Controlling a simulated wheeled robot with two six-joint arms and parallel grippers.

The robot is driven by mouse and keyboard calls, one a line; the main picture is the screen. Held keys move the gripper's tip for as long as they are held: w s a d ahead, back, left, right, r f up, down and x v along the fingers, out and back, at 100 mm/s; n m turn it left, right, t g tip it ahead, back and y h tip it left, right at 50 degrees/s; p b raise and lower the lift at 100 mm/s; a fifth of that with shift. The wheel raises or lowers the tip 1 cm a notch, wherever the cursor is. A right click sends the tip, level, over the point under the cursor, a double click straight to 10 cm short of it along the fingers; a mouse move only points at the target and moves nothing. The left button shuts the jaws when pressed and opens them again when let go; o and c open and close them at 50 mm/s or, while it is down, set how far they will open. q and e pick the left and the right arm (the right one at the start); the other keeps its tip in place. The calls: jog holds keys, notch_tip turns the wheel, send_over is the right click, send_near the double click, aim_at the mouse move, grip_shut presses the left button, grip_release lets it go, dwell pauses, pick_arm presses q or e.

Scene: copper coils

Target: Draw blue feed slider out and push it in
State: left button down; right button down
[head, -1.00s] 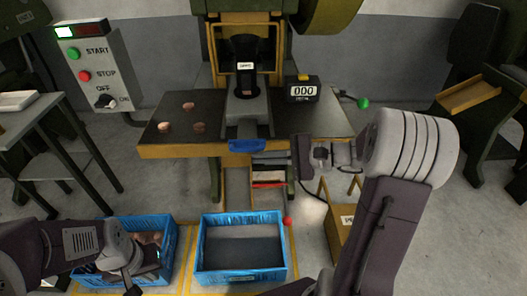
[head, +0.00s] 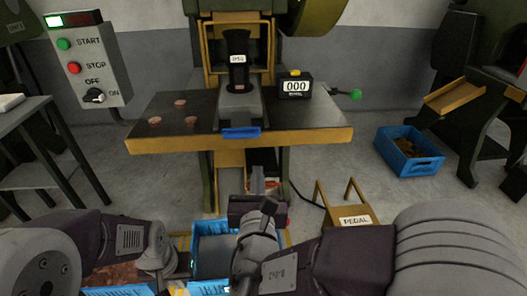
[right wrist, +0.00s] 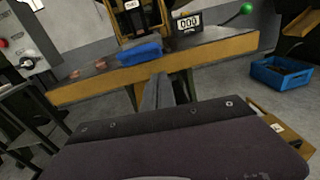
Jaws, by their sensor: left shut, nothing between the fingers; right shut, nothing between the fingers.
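The blue feed slider (head: 240,132) sits at the front edge of the press table, below the black feed tube (head: 236,62). It also shows in the right wrist view (right wrist: 139,54), beyond my fingers. My right gripper (head: 257,178) is shut and empty, below and in front of the slider, pointing toward the press, with a visible gap to it. Its fingers (right wrist: 163,92) show in the right wrist view, lower and to the right of the slider. My left gripper (head: 166,284) is low at the left, over the blue bins, shut and empty, its tips hard to see.
Copper discs (head: 158,120) lie on the left of the table (head: 300,142). A counter (head: 295,86) and a green-knobbed lever (head: 355,94) are at the right. A pedal stand (head: 355,221) is on the floor. A blue bin (head: 408,150) stands further right.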

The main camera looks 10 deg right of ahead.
jog(key=a+n+y, duration=0.1)
jog(key=a+y, duration=0.1)
jog(key=p, duration=0.8)
send_near(241, 125)
jog(key=w, duration=0.1)
jog(key=w+p, duration=0.1)
jog(key=w+d+f, duration=0.1)
jog(key=shift+w+f+t, duration=0.1)
jog(key=shift+w+t, duration=0.05)
jog(key=shift+t, duration=0.15)
